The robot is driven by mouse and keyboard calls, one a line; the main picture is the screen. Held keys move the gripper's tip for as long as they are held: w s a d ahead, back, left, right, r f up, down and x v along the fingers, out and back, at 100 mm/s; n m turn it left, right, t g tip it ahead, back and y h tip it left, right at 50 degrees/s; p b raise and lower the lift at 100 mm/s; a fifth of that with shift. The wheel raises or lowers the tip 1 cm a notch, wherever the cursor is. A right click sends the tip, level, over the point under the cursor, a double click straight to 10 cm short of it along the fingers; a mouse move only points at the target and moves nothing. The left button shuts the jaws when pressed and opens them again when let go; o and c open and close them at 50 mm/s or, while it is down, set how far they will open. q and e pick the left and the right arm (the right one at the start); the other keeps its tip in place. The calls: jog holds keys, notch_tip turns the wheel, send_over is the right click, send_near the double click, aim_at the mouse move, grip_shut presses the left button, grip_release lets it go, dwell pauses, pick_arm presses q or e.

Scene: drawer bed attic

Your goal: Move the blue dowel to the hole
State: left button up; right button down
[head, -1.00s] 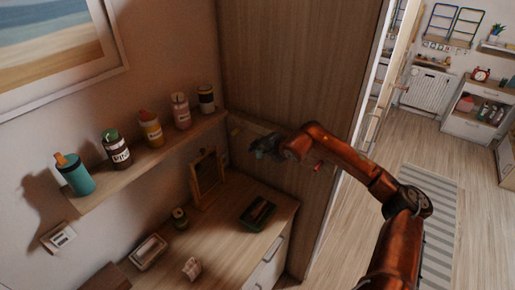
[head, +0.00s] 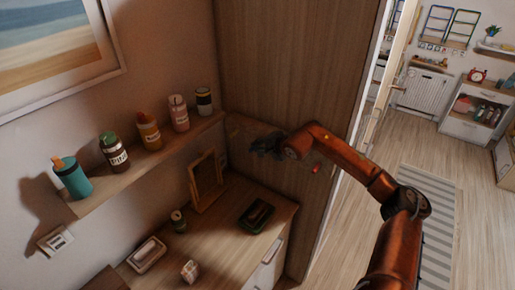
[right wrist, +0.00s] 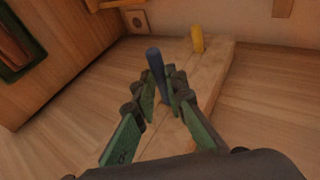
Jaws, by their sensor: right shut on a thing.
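The blue dowel (right wrist: 155,68) stands nearly upright between the fingers of my right gripper (right wrist: 167,84) in the right wrist view. The gripper is shut on it, and its upper part sticks out above the fingertips. A pale wooden block (right wrist: 212,78) lies beyond and below the fingers, with a yellow dowel (right wrist: 197,40) upright at its far end. No hole shows. In the head view my right gripper (head: 266,146) is small and dark, in front of the wooden panel.
A wall shelf (head: 140,170) carries several bottles and cups. Below it, the cabinet top (head: 215,235) holds a dark tray (head: 257,215), a leaning frame (head: 206,182), a jar (head: 178,221) and a white dish (head: 147,254). A tall wooden panel (head: 290,65) stands behind the gripper. Open floor lies to the right.

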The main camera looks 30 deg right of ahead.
jog(key=shift+w+d, duration=0.35)
jog(key=shift+d, duration=0.5)
jog(key=shift+w+d, duration=0.35)
jog(key=shift+d, duration=0.45)
jog(key=c, duration=1.9)
grip_release()
jog(key=shift+v, duration=6)
